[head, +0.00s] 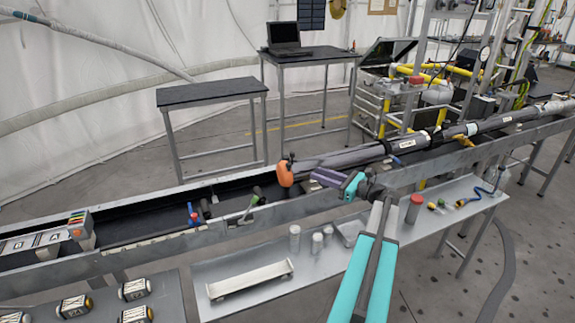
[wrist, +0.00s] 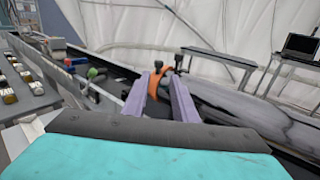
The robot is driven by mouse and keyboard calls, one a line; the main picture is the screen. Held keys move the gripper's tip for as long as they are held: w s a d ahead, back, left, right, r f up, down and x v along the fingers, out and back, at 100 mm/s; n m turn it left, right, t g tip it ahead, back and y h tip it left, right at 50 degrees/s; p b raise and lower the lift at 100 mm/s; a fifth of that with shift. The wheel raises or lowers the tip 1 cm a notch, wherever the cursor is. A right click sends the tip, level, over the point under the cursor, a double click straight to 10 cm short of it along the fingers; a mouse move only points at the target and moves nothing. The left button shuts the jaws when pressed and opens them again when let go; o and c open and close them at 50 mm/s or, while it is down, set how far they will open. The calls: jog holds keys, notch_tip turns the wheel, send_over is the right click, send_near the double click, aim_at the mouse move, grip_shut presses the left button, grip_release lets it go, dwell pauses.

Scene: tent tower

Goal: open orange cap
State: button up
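The orange cap (head: 285,173) is a rounded disc on the near left end of the long grey tube (head: 352,157), with a dark knob at its top. In the wrist view the cap (wrist: 158,80) shows between and beyond my two purple fingers. My gripper (head: 313,177) is just right of the cap in the head view, with its fingers pointing toward it. The wrist view shows my gripper (wrist: 164,73) with a gap between the fingers and nothing clearly held. Whether a fingertip touches the cap cannot be told.
The tube lies in a long metal trough (head: 130,228) with raised side edges. Blue and green-handled fittings (head: 252,203) stand in the trough left of the cap. A lower shelf (head: 340,262) holds small cylinders and a white tray (head: 250,281). Black tables (head: 212,92) stand behind.

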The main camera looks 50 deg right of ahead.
aim_at(290, 164)
jog(key=shift+w, duration=0.15)
jog(key=w+a+p, duration=0.1)
jog(key=w, duration=0.3)
jog(key=w+a+p, duration=0.1)
jog(key=w+p, duration=0.1)
jog(key=w, duration=0.3)
jog(key=w+p, duration=0.1)
jog(key=w, duration=0.3)
jog(key=shift+w+a+p, duration=0.25)
jog(key=shift+a+p, duration=0.15)
grip_shut()
jog(key=shift+d+f, duration=0.1)
jog(key=shift+d, duration=0.2)
jog(key=shift+a, duration=0.2)
jog(key=shift+s, duration=0.1)
